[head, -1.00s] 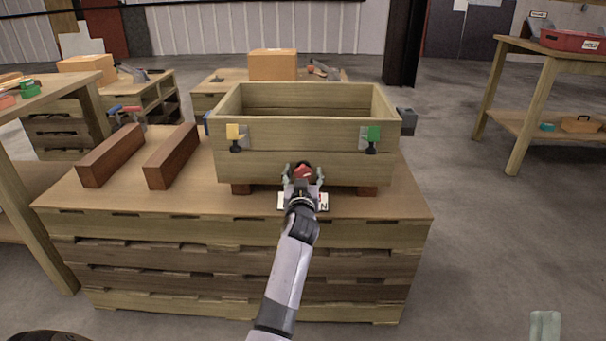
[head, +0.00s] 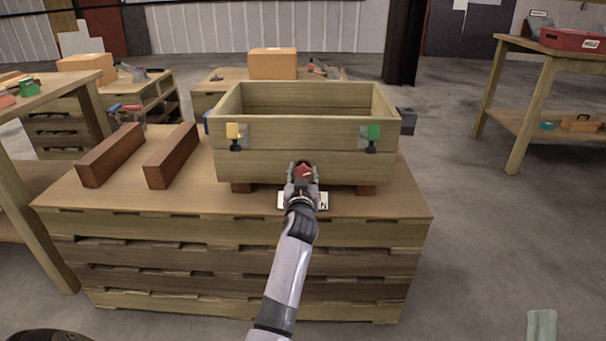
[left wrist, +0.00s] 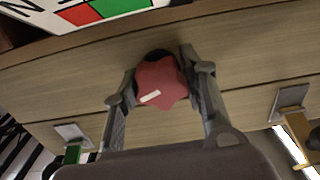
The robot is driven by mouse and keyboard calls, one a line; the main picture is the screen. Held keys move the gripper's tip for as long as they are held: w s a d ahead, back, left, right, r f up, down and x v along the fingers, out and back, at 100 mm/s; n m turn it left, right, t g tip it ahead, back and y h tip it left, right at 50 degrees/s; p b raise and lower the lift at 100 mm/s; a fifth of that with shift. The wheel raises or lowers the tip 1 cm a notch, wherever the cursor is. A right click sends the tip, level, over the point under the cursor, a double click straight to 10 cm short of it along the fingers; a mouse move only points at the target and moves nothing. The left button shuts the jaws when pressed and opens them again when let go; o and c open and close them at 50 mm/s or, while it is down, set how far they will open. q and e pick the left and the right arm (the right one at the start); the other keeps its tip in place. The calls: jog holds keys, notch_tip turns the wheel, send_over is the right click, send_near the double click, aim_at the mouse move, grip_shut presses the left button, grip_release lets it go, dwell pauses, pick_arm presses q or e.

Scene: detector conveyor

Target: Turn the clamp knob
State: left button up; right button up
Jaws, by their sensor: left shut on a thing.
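The clamp knob (left wrist: 160,82) is red and lobed, with a white mark on its face, and sits on the front of the wooden crate (head: 268,165). In the head view the knob (head: 303,171) shows between the fingers of my left gripper (head: 302,178). In the left wrist view the fingers of my left gripper (left wrist: 163,92) stand on both sides of the knob, shut on it. My right gripper is not in view.
A yellow latch (head: 233,132) and a green latch (head: 373,133) are on the crate front. A label card (head: 287,200) lies below the knob. Two brown beams (head: 111,156) (head: 172,156) lie left of the crate.

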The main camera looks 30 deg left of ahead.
pick_arm(q)
jog(key=shift+m, duration=0.5)
jog(key=m+p, duration=0.1)
jog(key=m, duration=0.1)
jog(key=shift+m, duration=0.3)
jog(key=shift+m+p, duration=0.3)
jog(key=shift+m, duration=0.7)
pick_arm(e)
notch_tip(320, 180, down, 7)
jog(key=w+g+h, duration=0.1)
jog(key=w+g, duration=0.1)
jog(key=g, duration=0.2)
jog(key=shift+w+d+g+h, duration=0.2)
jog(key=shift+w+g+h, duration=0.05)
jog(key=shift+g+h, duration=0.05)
pick_arm(q)
jog(key=o, duration=1.2)
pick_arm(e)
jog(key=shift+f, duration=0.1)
pick_arm(q)
jog(key=v, duration=1.2)
jog(key=shift+s, duration=0.1)
